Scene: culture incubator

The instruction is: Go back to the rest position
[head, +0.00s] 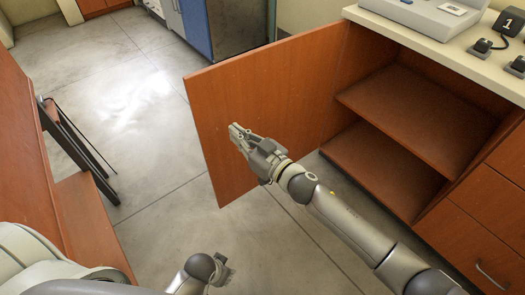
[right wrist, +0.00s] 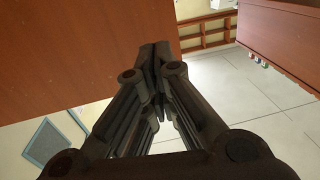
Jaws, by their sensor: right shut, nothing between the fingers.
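My right gripper (head: 236,130) is in the middle of the head view, in front of the open cabinet door (head: 225,85). In the right wrist view my right gripper (right wrist: 155,52) has its fingertips together with nothing between them. A large reddish-brown panel (right wrist: 70,50), probably the door, is close behind the fingertips there; I cannot tell whether they touch it. My left gripper (head: 223,268) is low in the head view above the floor, small and partly hidden by its own wrist, so its finger state is unclear.
The open cabinet (head: 420,110) has bare shelves. Its pale counter (head: 450,50) holds a grey device (head: 425,15) and several small black items. Brown furniture (head: 85,215) stands close on the left. The grey floor (head: 135,100) between is largely clear.

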